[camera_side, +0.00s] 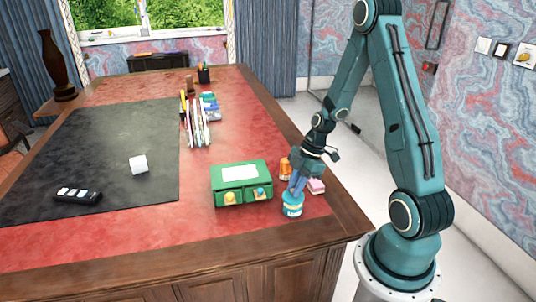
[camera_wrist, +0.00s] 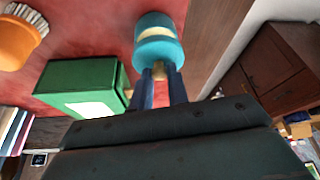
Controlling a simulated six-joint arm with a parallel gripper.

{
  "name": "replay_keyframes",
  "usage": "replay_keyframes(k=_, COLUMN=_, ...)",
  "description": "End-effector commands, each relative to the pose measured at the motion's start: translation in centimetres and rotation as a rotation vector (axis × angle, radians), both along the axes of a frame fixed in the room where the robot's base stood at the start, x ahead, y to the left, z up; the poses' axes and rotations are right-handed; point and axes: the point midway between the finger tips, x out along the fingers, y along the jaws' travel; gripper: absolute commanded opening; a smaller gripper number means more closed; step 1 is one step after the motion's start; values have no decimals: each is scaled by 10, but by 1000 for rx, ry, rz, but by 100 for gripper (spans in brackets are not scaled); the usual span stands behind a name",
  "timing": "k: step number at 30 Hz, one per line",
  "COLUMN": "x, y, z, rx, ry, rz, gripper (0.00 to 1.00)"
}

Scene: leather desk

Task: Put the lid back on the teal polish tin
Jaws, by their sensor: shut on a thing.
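The teal polish tin (camera_side: 292,211) stands upright on the red leather near the desk's right edge, right of a green drawer box. It also shows in the wrist view (camera_wrist: 155,20), with a cream band. My gripper (camera_side: 296,187) points down directly above it. In the wrist view my gripper's blue fingers (camera_wrist: 160,88) are closed around a small brass-coloured knob, which appears to belong to the teal lid (camera_wrist: 160,52). The lid lines up with the tin at its top. I cannot tell whether it is fully seated or slightly raised.
The green drawer box (camera_side: 241,184) stands close left of the tin. An orange brush (camera_wrist: 15,42) and a pink block (camera_side: 316,186) are close by. The desk's wooden edge (camera_side: 335,215) is near on the right. The dark mat (camera_side: 90,150) holds a white cube (camera_side: 139,164).

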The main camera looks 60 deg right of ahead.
Motion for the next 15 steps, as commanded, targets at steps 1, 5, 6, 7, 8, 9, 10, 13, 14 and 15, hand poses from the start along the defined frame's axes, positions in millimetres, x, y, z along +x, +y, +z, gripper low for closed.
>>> replay_keyframes(k=1, x=0, y=0, z=-4, rx=3, ry=2, rz=0, gripper=0)
replay_keyframes(k=5, x=0, y=0, z=-12, rx=1, ry=1, rz=-1, gripper=0)
replay_keyframes(k=6, x=0, y=0, z=-14, rx=1, ry=2, rz=0, gripper=0)
replay_keyframes(k=7, x=0, y=0, z=-15, rx=1, ry=2, rz=0, gripper=0)
replay_keyframes(k=8, x=0, y=0, z=-16, rx=1, ry=2, rz=0, gripper=0)
replay_keyframes(k=9, x=0, y=0, z=-18, rx=1, ry=2, rz=0, gripper=0)
replay_keyframes(k=10, x=0, y=0, z=-19, rx=1, ry=2, rz=1, gripper=0)
replay_keyframes(k=13, x=0, y=0, z=-21, rx=0, ry=0, rz=0, gripper=0)
replay_keyframes(k=14, x=0, y=0, z=-21, rx=0, ry=0, rz=0, gripper=0)
replay_keyframes(k=15, x=0, y=0, z=-21, rx=0, ry=0, rz=0, gripper=0)
